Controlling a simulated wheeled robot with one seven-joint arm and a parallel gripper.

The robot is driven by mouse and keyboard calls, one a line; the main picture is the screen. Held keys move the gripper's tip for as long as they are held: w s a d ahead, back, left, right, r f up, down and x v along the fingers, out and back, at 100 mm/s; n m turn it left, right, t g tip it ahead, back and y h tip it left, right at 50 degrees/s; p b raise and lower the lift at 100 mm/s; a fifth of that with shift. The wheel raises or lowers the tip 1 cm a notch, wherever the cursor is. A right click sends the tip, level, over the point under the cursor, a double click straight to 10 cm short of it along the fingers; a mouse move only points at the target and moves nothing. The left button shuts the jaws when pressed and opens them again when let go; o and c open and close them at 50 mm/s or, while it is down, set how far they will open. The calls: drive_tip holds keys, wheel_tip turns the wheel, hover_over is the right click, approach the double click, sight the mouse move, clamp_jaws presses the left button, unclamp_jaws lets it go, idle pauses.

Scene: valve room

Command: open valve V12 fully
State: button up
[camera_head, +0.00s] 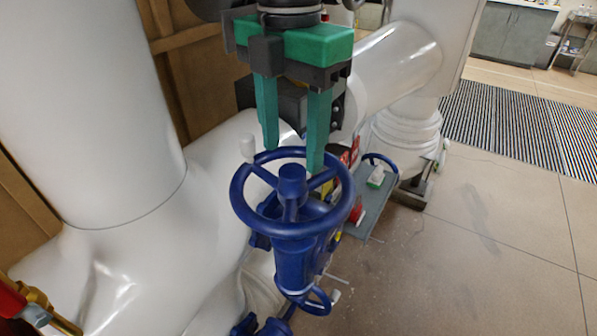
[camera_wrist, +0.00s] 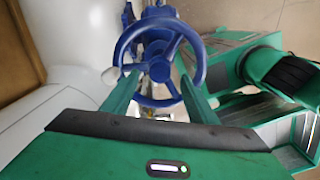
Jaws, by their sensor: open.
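A blue handwheel (camera_head: 291,232) with spokes, a hub and a white knob (camera_head: 248,148) on its rim tops a blue valve body (camera_head: 295,265). No V12 label is readable. My gripper (camera_head: 295,160) has green fingers pointing down, spread apart with nothing between them. In the head view its fingertips overlap the far part of the wheel; whether they touch it is unclear. In the wrist view the handwheel (camera_wrist: 160,102) lies beyond my open gripper (camera_wrist: 160,96), with the white knob (camera_wrist: 110,75) just outside the left finger.
Large white pipes (camera_head: 175,235) stand close on the left. A smaller blue wheel (camera_head: 318,302) sits low, and another (camera_head: 381,160) is behind, near a grey tray (camera_head: 369,208) with small items. A red and brass fitting (camera_head: 15,300) is at lower left. Floor at right (camera_head: 490,240) is clear.

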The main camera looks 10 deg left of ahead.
drive_tip(key=m, duration=0.7)
drive_tip(key=shift+m, duration=0.3)
drive_tip(key=m, duration=1.2)
drive_tip(key=shift+m, duration=0.3)
drive_tip(key=m, duration=0.8)
drive_tip(key=shift+m, duration=2.1)
